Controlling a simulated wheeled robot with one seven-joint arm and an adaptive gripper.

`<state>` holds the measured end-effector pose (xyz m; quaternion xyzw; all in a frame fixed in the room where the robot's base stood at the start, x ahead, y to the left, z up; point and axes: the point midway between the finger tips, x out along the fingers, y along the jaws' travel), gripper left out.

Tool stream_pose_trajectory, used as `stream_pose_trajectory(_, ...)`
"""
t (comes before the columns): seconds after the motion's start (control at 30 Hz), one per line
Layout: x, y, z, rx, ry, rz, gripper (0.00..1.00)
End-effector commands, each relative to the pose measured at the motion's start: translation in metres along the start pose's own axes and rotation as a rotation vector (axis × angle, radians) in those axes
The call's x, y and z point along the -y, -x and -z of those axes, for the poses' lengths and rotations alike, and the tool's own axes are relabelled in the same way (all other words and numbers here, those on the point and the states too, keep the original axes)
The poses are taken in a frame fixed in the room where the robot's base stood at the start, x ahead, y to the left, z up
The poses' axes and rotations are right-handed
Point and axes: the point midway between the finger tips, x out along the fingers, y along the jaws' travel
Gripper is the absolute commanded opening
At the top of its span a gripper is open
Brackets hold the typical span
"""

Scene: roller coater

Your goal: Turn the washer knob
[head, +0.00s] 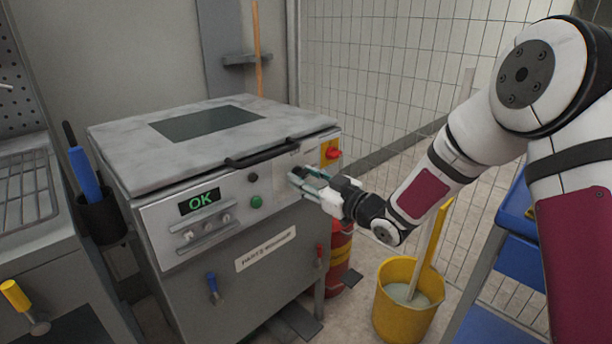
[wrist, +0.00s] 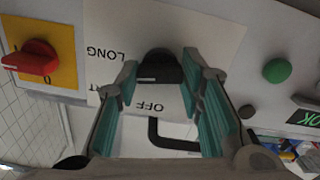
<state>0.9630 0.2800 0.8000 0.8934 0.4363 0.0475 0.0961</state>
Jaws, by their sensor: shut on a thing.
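The parts washer (head: 225,235) is a grey cabinet with a lid and a slanted front panel. Its black washer knob (wrist: 158,60) sits on a white plate (wrist: 215,45) with the words LONG and OFF and one partly covered label. My gripper (head: 296,178) reaches the panel's right part from the right. In the wrist view its green-padded fingers (wrist: 160,77) stand on both sides of the knob and are shut on it. In the head view my fingers mostly hide the knob.
A red switch on a yellow plate (head: 331,152) is close to my gripper. A green button (head: 257,202) and a display reading OK (head: 199,201) are on the panel. The lid handle (head: 262,155) sits above. A yellow mop bucket (head: 388,314) stands on the floor at right.

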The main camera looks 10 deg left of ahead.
Motion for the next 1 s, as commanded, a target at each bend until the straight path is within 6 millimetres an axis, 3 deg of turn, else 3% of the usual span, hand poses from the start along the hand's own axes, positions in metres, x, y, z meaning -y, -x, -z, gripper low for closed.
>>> stream_pose_trajectory(0.4,0.0002,0.001,-0.0022,0.006,-0.201,-0.001,0.07)
stream_pose_trajectory(0.97,0.0005,0.0011,-0.0028,0.006,-0.233,0.0,0.07)
stream_pose_trajectory(1.0,0.0005,0.0011,-0.0028,0.006,-0.233,0.0,0.37)
